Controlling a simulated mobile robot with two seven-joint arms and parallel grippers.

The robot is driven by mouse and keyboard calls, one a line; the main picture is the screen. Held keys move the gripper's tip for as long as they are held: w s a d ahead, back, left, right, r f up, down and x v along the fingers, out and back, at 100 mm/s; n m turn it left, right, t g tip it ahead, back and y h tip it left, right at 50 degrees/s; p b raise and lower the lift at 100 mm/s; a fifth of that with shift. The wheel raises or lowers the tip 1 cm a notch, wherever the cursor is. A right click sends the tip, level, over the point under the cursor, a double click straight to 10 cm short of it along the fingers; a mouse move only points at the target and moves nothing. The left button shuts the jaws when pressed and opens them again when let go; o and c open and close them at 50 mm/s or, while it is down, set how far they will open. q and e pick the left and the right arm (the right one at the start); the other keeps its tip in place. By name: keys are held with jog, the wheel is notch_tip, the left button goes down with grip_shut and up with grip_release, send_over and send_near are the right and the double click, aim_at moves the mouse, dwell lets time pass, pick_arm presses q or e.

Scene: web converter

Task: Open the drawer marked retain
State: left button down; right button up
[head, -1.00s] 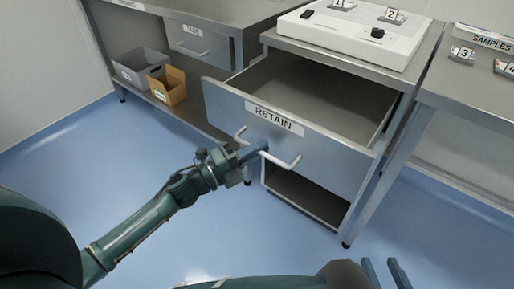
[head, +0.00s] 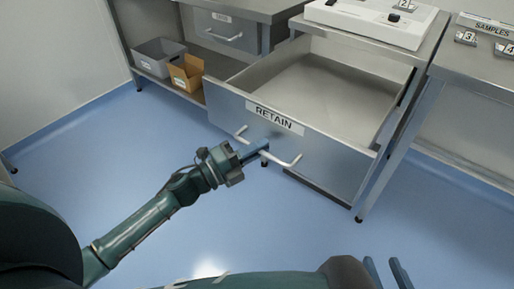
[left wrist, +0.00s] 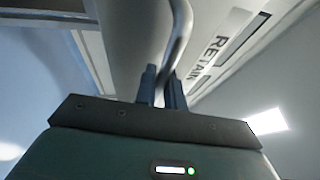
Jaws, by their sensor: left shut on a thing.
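The drawer marked RETAIN (head: 313,150) is pulled far out of its steel cabinet, and its inside looks empty. Its label (head: 275,118) is on the front panel, above a bar handle (head: 285,162). My left gripper (head: 256,150) is shut on the handle bar. In the left wrist view the fingers (left wrist: 162,88) are around the bar (left wrist: 180,35), with the RETAIN label (left wrist: 210,52) to the right. My right gripper (head: 385,272) shows at the bottom edge, its two fingers apart and empty, away from the drawer.
A white device (head: 375,22) with numbered tags stands on the cabinet top. A second drawer (head: 224,30) at the left is shut. A grey bin (head: 158,60) and a cardboard box (head: 187,72) sit on a low shelf. A samples bench (head: 475,75) stands at right. The floor in front is clear.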

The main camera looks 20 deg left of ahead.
pick_arm(q)
jog(key=c, duration=1.5)
grip_release()
jog(key=v, duration=1.3)
